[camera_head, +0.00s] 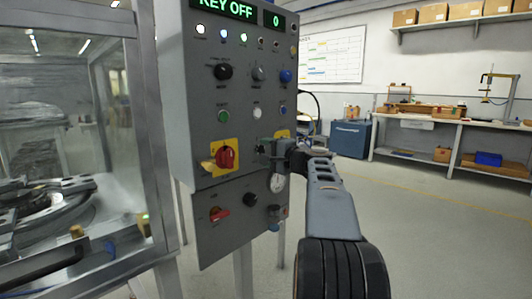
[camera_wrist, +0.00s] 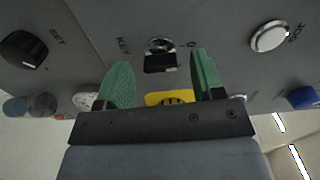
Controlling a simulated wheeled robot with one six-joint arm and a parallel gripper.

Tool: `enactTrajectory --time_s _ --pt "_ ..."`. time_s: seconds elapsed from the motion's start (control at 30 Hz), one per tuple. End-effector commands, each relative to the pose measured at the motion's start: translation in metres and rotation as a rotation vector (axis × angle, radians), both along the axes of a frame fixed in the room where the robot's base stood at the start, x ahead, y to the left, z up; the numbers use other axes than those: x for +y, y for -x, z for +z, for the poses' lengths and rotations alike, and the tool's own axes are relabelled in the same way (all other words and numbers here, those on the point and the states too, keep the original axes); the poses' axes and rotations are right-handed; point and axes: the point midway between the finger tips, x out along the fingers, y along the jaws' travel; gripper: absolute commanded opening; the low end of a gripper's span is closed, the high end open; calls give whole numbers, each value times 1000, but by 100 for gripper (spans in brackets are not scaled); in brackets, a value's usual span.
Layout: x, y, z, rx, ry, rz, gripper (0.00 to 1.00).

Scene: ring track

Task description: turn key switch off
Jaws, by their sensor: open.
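The key switch (camera_wrist: 160,50) shows in the wrist view as a round metal barrel with a dark key head, between the labels "KEY" and "0". My gripper (camera_wrist: 158,72) is open, with one green finger on each side of the key; I cannot tell if either touches it. In the head view my gripper (camera_head: 266,149) is at the grey control panel (camera_head: 200,135) and hides the key switch. The panel's display (camera_head: 226,9) reads "KEY OFF", and a smaller display (camera_head: 274,19) reads "0".
A black knob (camera_wrist: 22,48) and white button (camera_wrist: 270,37) flank the key. Open floor (camera_head: 430,235) lies to the right.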

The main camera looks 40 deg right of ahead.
Motion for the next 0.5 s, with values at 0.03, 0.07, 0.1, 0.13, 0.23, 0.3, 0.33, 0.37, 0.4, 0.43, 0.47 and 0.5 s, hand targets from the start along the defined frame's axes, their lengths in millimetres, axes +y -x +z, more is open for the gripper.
enactTrajectory --time_s 0.03,0.07,0.1,0.13,0.23,0.3,0.33,0.37,0.4,0.43,0.47,0.5 --pt "-2 7 1 -1 1 -3 62" --pt "-3 11 1 0 0 -5 62" --pt "-4 18 2 -1 0 -5 62" --pt "-5 24 2 -1 0 -5 62" --pt "-9 45 2 0 2 -7 62" --pt "-12 60 2 0 1 -7 62" --pt "-13 65 2 0 0 -6 62" --pt "-14 72 2 0 0 -7 62" --pt "-15 79 2 0 0 -5 62" --pt "-16 85 2 0 1 -7 62" --pt "-17 90 2 0 0 -5 62" --pt "-18 96 1 0 1 -6 62"
